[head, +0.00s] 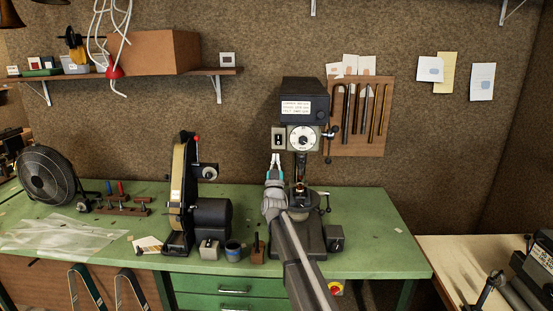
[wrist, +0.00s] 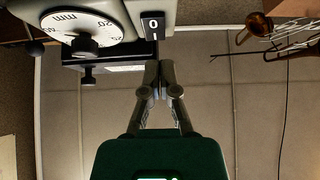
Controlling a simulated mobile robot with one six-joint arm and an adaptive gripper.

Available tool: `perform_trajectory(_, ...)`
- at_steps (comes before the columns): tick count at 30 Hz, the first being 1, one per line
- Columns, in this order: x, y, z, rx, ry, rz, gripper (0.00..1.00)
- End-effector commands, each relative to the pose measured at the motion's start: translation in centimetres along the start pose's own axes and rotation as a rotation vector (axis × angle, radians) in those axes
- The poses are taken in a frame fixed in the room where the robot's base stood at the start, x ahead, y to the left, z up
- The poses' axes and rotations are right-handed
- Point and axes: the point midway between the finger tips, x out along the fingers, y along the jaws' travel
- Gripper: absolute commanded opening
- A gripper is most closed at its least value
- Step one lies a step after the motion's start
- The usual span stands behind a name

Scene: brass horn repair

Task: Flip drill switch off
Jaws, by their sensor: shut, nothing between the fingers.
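The drill press (head: 303,106) stands on the green bench with a dark head, a label and a round white dial (head: 302,138). Its switch (head: 278,138) is a small black piece with white marks on a pale plate left of the dial. In the wrist view the switch (wrist: 152,25) shows a white 0; I cannot tell which way it is set. My gripper (head: 275,157) is shut and empty, pointing up just below the switch. In the wrist view the fingertips (wrist: 158,70) are together, apparently apart from the switch. The dial (wrist: 80,24) is beside it.
A belt grinder (head: 205,215) stands left of the drill press, with small blocks and a blue cup (head: 232,250) in front. A fan (head: 47,175) is at far left. A tool board (head: 361,150) hangs right of the drill. The bench's right end is clear.

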Motion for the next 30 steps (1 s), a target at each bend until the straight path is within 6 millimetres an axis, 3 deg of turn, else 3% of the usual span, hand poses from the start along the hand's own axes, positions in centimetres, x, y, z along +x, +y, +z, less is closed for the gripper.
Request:
perform_trajectory(18,-6.0,0.0,1.9,0.000,0.001,0.000,0.00)
perform_trajectory(30,-7.3,0.0,2.2,0.000,0.001,0.000,0.00)
